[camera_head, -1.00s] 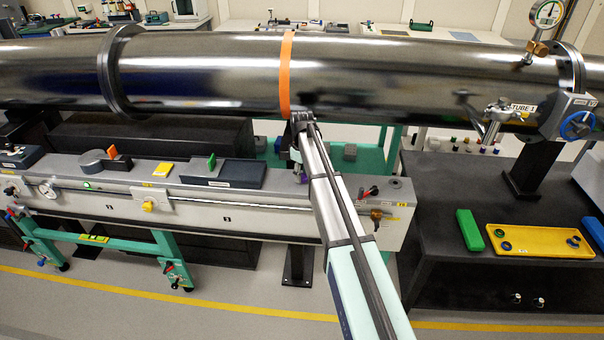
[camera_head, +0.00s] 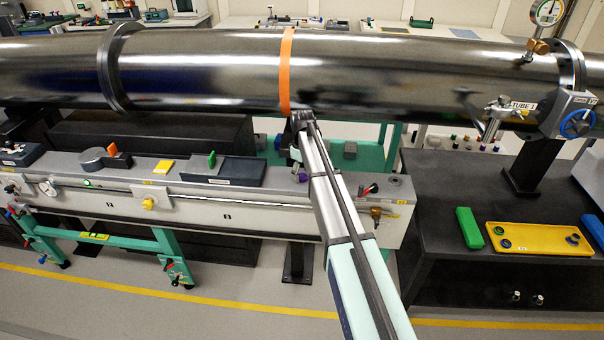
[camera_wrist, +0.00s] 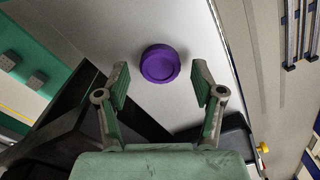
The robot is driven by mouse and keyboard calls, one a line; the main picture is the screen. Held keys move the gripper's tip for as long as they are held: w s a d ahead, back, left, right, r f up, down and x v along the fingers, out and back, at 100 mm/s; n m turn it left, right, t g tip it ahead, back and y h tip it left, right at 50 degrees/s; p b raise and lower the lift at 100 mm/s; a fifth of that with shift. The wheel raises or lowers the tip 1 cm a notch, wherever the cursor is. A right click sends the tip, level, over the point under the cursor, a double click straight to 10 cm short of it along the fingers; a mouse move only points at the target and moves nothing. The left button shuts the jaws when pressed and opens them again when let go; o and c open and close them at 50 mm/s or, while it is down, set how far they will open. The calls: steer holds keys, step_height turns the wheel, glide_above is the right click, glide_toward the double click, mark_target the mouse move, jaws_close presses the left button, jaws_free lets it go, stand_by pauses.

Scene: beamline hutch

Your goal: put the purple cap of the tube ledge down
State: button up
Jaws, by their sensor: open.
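The purple cap (camera_wrist: 160,64) rests on the pale grey top of the ledge (camera_wrist: 200,35) in the wrist view. My gripper (camera_wrist: 160,80) is open, with one finger on each side and the cap just beyond the fingertips, apart from both. In the head view the purple cap (camera_head: 302,177) is a small patch on the long grey ledge (camera_head: 270,210), just left of my arm. My gripper is mostly hidden behind my arm there.
The large metal tube (camera_head: 200,75) with an orange band runs above and behind the ledge. A dark tray (camera_head: 235,171) sits on the ledge to the left. A black table (camera_head: 450,220) at right bears a yellow tray (camera_head: 540,252) and a green block (camera_head: 469,228).

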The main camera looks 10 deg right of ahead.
mark_target(302, 176)
step_height(302, 176, up, 12)
steer(key=b, duration=0.3)
steer(key=shift+f, duration=0.15)
steer(key=s+a+f+p, duration=0.4)
steer(key=s+a+f, duration=0.3)
steer(key=s+f, duration=0.45)
steer(key=s+d+f+m+g+b, duration=0.1)
steer(key=s+d+f+m, duration=0.1)
steer(key=s+f, duration=0.75)
steer(key=s+d+f+m+g+b, duration=0.1)
steer(key=s+d+f, duration=0.1)
steer(key=s+f, duration=0.8)
steer(key=s+d+f+m+g, duration=0.1)
steer(key=s+f+m, duration=0.1)
steer(key=s+f, duration=0.4)
steer(key=s+d+f+m+g+b, duration=0.1)
steer(key=s+f, duration=0.5)
steer(key=s, duration=1)
steer(key=s+d+f+m+g+b, duration=0.1)
steer(key=s+f, duration=0.5)
steer(key=s, duration=0.6)
steer(key=shift+f+m+g, duration=0.4)
steer(key=shift+m+g, duration=0.4)
steer(key=shift+g, duration=0.1)
